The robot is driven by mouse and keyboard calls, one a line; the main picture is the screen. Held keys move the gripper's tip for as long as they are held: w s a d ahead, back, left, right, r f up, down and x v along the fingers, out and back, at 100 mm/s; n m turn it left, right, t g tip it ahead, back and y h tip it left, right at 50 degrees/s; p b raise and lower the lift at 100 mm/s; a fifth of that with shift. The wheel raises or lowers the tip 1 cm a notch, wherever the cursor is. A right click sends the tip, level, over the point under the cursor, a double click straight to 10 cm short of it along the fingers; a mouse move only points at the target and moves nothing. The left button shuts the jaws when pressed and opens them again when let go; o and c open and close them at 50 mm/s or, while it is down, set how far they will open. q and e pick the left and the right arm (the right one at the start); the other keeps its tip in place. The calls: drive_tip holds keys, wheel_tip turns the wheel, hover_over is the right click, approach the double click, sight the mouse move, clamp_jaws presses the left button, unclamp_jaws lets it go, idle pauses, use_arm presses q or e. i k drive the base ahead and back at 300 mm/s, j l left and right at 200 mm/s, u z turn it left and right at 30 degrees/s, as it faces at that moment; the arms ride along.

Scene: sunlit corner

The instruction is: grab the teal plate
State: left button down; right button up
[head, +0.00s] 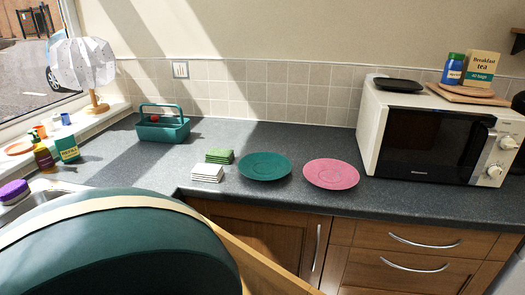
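The teal plate (265,166) lies flat on the dark grey worktop, near the middle of the head view. It is round, empty and fully visible. A pink plate (331,174) lies just to its right, with a narrow gap between them. A stack of green tiles or cloths (219,156) sits to its left, with a white stack (207,173) in front of that. Neither of my grippers shows in the head view, so I cannot see whether they are open or shut.
A large dark green rounded thing with a tan band (120,245) blocks the lower left. A white microwave (430,140) stands right of the plates. A teal caddy (163,127) stands at the back left. The worktop (290,135) behind the plates is clear.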

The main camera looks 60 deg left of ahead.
sight(262, 166)
drive_tip(key=i+l+z, duration=0.15)
drive_tip(key=l+z, duration=0.15)
drive_tip(key=i+l+z, duration=0.25)
drive_tip(key=l, duration=0.15)
drive_tip(key=i+l+u, duration=0.15)
drive_tip(key=i+l, duration=0.55)
drive_tip(key=i+u, duration=0.15)
drive_tip(key=u, duration=0.3)
drive_tip(key=i+u, duration=0.1)
drive_tip(key=u, duration=0.3)
drive_tip(key=i+u, duration=0.15)
drive_tip(key=u, duration=0.3)
drive_tip(key=i+l+u, duration=0.1)
drive_tip(key=u, duration=0.3)
drive_tip(key=i+u, duration=0.1)
drive_tip(key=u, duration=0.3)
drive_tip(key=i+l+u, duration=0.1)
drive_tip(key=u, duration=0.3)
drive_tip(key=l+u, duration=0.1)
drive_tip(key=u, duration=0.3)
drive_tip(key=i+l+u, duration=0.15)
drive_tip(key=u, duration=0.25)
drive_tip(key=i+l+u, duration=0.15)
drive_tip(key=l+u, duration=0.2)
drive_tip(key=u, duration=0.15)
drive_tip(key=i+l+u, duration=0.1)
drive_tip(key=l+u, duration=0.4)
drive_tip(key=k, duration=0.65)
drive_tip(key=u, duration=0.05)
